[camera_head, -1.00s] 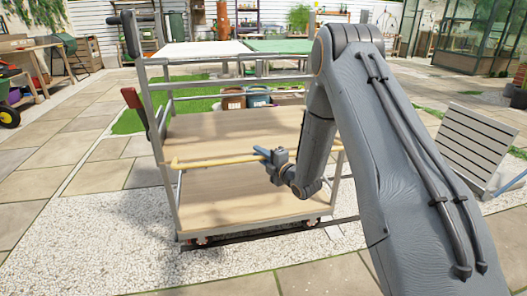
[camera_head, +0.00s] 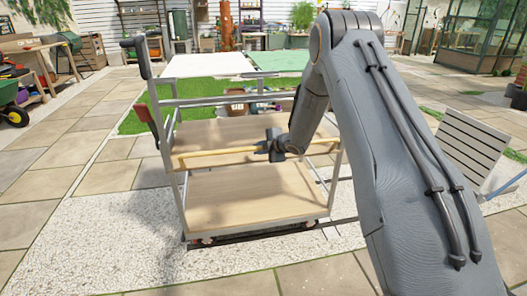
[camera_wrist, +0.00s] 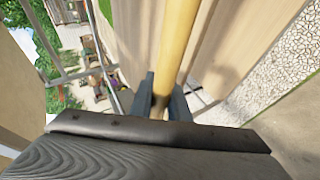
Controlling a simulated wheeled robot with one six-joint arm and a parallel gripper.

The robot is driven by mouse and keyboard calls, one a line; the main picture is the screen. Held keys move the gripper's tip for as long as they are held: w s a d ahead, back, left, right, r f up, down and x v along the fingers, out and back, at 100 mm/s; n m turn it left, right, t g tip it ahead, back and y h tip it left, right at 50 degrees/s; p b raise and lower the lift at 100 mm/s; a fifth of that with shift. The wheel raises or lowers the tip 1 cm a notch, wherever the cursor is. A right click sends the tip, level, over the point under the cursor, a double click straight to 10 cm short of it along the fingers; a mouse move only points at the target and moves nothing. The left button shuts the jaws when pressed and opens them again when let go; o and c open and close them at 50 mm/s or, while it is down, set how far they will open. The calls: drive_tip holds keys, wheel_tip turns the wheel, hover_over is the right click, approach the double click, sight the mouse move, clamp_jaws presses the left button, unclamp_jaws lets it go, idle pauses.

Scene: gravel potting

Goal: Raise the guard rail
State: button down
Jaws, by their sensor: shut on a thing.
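The guard rail is a thin yellow bar (camera_head: 220,152) running across the near side of a grey-framed cart (camera_head: 172,205). It sits roughly level with the upper wooden shelf (camera_head: 225,132), slightly higher at the right in the picture. My gripper (camera_head: 268,150) is shut on the rail near its middle. In the wrist view the rail (camera_wrist: 178,45) runs upward from between the two dark fingers (camera_wrist: 162,103). The fingers hide the gripped part. My arm covers part of the cart's right side in the head view.
The lower wooden shelf (camera_head: 250,195) is bare. The cart stands on pale gravel (camera_head: 110,245) with paving around it. A slatted panel (camera_head: 468,145) stands to the right, and pots (camera_head: 237,106) stand behind.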

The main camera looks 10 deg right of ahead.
drive_tip(key=shift+w, duration=0.75)
drive_tip(key=shift+s+f, duration=0.2)
idle(0.6)
drive_tip(key=c, duration=1.7)
unclamp_jaws()
drive_tip(key=shift+w+f, duration=0.1)
drive_tip(key=shift+c, duration=0.2)
drive_tip(key=shift+o, duration=0.3)
drive_tip(key=shift+w+r, duration=0.1)
drive_tip(key=shift+r, duration=0.2)
drive_tip(key=w+r+p+v, duration=0.1)
drive_tip(key=p+v, duration=0.5)
drive_tip(key=v, duration=0.3)
drive_tip(key=shift+r, duration=0.15)
